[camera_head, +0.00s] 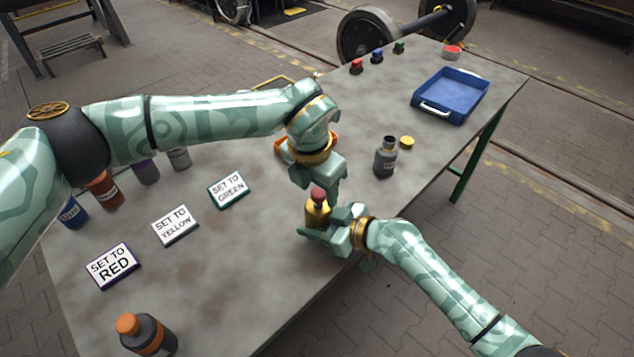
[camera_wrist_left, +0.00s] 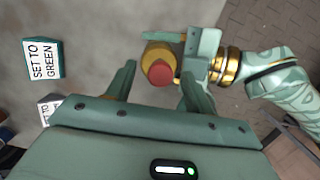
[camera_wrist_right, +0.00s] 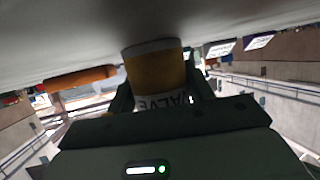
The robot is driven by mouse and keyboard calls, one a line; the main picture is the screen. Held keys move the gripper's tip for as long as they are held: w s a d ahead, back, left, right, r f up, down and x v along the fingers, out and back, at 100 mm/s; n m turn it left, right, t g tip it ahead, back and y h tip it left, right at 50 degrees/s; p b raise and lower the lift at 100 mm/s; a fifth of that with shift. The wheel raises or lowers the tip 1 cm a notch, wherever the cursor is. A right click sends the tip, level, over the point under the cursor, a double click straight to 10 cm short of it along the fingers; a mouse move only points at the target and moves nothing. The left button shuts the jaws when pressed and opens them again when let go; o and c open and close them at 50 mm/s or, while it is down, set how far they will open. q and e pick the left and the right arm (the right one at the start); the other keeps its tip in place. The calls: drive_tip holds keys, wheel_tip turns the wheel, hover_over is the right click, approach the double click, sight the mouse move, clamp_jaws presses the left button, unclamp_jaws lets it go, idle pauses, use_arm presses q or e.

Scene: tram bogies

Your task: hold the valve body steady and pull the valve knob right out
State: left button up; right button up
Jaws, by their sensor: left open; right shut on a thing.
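The valve body (camera_head: 316,216) is a brass-yellow cylinder near the table's front edge, roughly upright. Its lettered label shows in the right wrist view (camera_wrist_right: 158,72). The red valve knob (camera_head: 318,195) sits on its top; it also shows in the left wrist view (camera_wrist_left: 161,73). My right gripper (camera_head: 330,234) is shut on the valve body from the front right. My left gripper (camera_head: 316,188) is open, pointing down just above the knob. In the left wrist view the knob appears between its fingers (camera_wrist_left: 158,72), and I see no contact. I cannot tell whether the body's base touches the table.
Three signs lie to the left, the green one (camera_head: 228,189) nearest. A dark bottle (camera_head: 385,160) and a yellow cap (camera_head: 406,142) stand to the right. A blue tray (camera_head: 437,108) is farther back. An orange-capped bottle (camera_head: 146,335) stands at the front left.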

use_arm(q)
drive_tip(key=c, duration=1)
drive_tip(key=shift+c, duration=0.2)
